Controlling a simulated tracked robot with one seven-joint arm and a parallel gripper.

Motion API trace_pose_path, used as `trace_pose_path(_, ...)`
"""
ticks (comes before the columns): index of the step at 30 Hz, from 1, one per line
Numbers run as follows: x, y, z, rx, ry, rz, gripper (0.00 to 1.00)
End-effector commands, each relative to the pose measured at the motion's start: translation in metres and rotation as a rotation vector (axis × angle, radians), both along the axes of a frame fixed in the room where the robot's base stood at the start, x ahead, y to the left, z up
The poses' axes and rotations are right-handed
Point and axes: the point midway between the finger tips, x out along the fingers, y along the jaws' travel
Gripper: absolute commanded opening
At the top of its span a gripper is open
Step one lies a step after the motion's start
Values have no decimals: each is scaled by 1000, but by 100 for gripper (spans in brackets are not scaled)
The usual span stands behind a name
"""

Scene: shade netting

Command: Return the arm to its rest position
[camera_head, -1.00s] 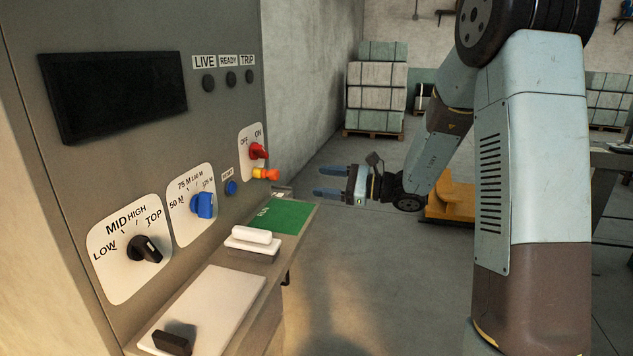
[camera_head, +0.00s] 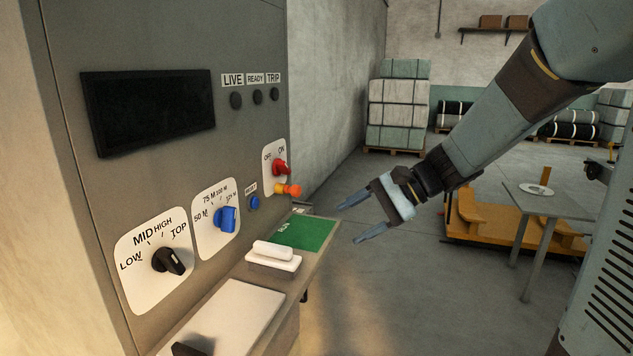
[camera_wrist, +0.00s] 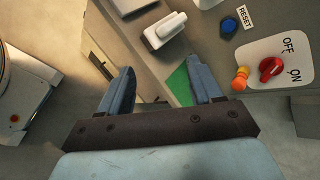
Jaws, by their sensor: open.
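My gripper (camera_head: 364,219) is open and empty in the head view, in the air to the right of the control panel's shelf. Its two blue-grey fingers point left toward the panel, clear of it. My arm slants from the upper right down to it. In the wrist view my gripper (camera_wrist: 160,92) shows its fingers spread, with nothing between them but the shelf edge and floor beyond.
The grey panel (camera_head: 60,130) carries a black knob (camera_head: 168,261), a blue knob (camera_head: 226,218) and a red switch (camera_head: 281,168). Its shelf holds a green mat (camera_head: 306,234) and a white-handled block (camera_head: 273,254). A table (camera_head: 560,200) stands right. Floor between is open.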

Motion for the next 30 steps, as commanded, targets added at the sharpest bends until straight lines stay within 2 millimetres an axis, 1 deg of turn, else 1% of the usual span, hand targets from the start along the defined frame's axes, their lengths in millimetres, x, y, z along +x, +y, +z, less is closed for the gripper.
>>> trace_pose_path(1, -13, -4, 3, -54, -37, 28, 65)
trace_pose_path(6, -50, -24, 4, -251, -154, 114, 65)
trace_pose_path(11, -80, -49, 5, -438, -273, 184, 65)
trace_pose_path(15, -101, -74, 9, -602, -381, 239, 65)
trace_pose_path(21, -127, -111, 19, -836, -540, 304, 65)
trace_pose_path(24, -137, -127, 25, -938, -608, 330, 65)
trace_pose_path(27, -143, -139, 30, -1019, -660, 348, 65)
trace_pose_path(30, -147, -148, 34, -1070, -694, 358, 65)
